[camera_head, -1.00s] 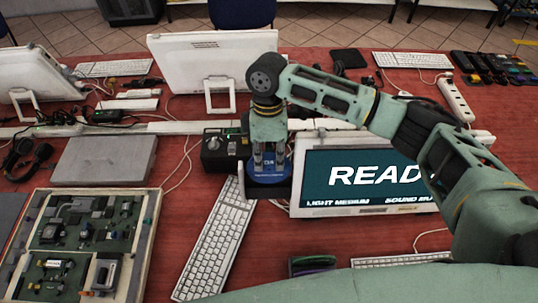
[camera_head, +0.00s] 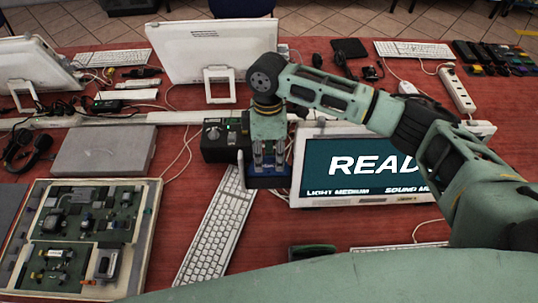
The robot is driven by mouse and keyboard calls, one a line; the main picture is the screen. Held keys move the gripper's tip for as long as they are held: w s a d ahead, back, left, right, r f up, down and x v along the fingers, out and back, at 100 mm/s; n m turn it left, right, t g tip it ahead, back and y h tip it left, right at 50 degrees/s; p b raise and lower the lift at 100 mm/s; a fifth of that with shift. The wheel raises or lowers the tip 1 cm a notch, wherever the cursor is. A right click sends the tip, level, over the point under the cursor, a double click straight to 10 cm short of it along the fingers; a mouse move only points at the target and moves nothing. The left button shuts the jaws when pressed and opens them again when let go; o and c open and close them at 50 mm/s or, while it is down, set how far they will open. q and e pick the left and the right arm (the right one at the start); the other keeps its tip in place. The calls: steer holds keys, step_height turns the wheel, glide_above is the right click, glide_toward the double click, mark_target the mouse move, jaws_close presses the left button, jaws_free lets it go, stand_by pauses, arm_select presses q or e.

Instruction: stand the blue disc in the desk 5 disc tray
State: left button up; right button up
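My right gripper (camera_head: 269,166) points down in the middle of the camera_head view, left of the lit screen. Its two grey fingers are in front of something blue (camera_head: 268,182), which looks like the blue disc, mostly hidden. I cannot tell whether the fingers grip it. A dark rack with a green disc edge (camera_head: 312,250) shows at the bottom centre, partly covered by my own body; it may be the disc tray. My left gripper is not in view.
A black box with a knob (camera_head: 222,140) stands left of the gripper. A white keyboard (camera_head: 215,238) lies in front of it. The lit screen (camera_head: 365,165) is close on the right. An open circuit-board case (camera_head: 152,205) is at left. Red table shows between them.

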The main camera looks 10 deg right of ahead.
steer(key=v, duration=1.2)
stand_by(0.6)
